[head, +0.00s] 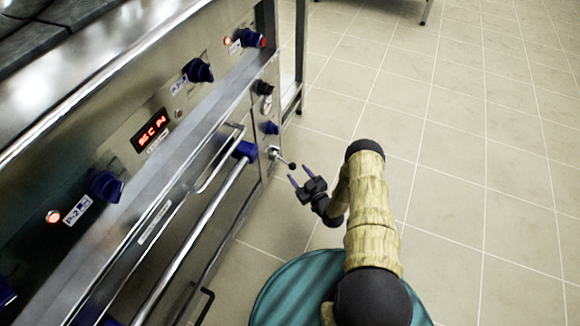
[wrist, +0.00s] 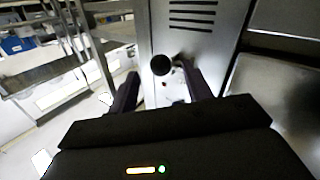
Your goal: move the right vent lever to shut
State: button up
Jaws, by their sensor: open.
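The right vent lever (head: 283,159) is a short metal rod with a black ball knob, sticking out from the right end of the steel range's front. In the wrist view its black knob (wrist: 160,64) shows between the two finger tips, ahead of the palm. My gripper (head: 299,176) is open, its two dark fingers pointing at the lever just short of the knob in the head view. It also shows in the wrist view (wrist: 154,70). I cannot tell whether a finger touches the knob. The lever's base is mostly hidden in the wrist view.
The range front carries blue knobs (head: 198,71), a red display (head: 150,131), a gauge (head: 264,87) and a long oven handle (head: 190,242) left of my gripper. A slotted vent panel (wrist: 191,20) stands behind the knob. Tiled floor (head: 460,150) to the right is clear.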

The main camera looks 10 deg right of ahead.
aim_at(291, 165)
jog(key=b+x, duration=0.2)
jog(key=x, duration=0.3)
jog(key=shift+w+a+f, duration=0.15)
jog(key=shift+w, duration=0.2)
jog(key=shift+w+a, duration=0.2)
jog(key=shift+w, duration=0.25)
jog(key=shift+c, duration=0.2)
grip_shut()
